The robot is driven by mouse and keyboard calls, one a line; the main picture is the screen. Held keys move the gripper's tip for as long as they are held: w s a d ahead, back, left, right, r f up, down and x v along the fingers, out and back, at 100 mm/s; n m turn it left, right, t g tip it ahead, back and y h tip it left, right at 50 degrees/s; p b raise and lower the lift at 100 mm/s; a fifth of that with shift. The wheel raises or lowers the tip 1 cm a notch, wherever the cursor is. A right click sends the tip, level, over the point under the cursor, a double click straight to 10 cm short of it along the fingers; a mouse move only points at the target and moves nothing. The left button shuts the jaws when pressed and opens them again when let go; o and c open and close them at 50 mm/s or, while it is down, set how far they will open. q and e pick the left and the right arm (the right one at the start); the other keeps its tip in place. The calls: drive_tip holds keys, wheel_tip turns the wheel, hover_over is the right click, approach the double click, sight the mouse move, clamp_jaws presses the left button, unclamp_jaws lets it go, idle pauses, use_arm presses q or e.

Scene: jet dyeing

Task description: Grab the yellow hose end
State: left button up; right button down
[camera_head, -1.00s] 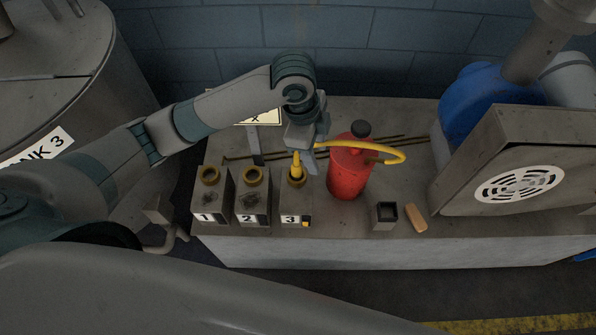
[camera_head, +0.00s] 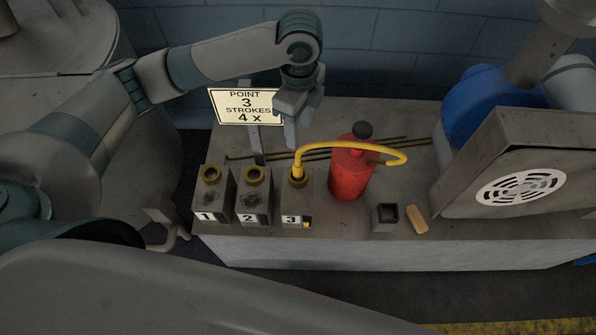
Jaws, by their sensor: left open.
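The yellow hose (camera_head: 345,143) arches from the red canister (camera_head: 350,172) to the left. Its yellow end (camera_head: 297,170) stands upright in the brass fitting on top of the block marked 3 (camera_head: 296,206). My left gripper (camera_head: 298,135) is open, fingers pointing down, above and behind the hose end. It appears apart from the hose, with nothing between its fingers. My right gripper is not in view.
Blocks marked 1 (camera_head: 211,196) and 2 (camera_head: 251,198) stand left of block 3. A sign (camera_head: 244,106) reads "POINT 3 STROKES 4 X". Thin rods (camera_head: 400,139) lie behind the canister. A small dark box (camera_head: 385,217) and an orange-brown piece (camera_head: 416,219) lie at the front right.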

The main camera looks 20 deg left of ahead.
sight(299, 165)
use_arm(q)
wheel_tip(299, 165, down, 11)
drive_tip(key=shift+r+p, duration=0.2)
drive_tip(key=shift+p, duration=0.7)
drive_tip(key=shift+f, duration=0.5)
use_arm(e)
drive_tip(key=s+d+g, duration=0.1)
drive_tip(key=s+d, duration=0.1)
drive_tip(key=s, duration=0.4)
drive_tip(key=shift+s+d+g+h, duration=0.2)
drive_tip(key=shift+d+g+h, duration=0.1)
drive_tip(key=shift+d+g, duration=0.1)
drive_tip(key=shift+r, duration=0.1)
use_arm(q)
drive_tip(key=shift+s+f+p, duration=0.2)
drive_tip(key=shift+f+p, duration=0.15)
drive_tip(key=shift+f, duration=0.1)
drive_tip(key=f, duration=0.1)
drive_tip(key=f+p, duration=0.1)
drive_tip(key=f, duration=0.1)
drive_tip(key=shift+s, duration=0.3)
drive_tip(key=shift+f, duration=0.65)
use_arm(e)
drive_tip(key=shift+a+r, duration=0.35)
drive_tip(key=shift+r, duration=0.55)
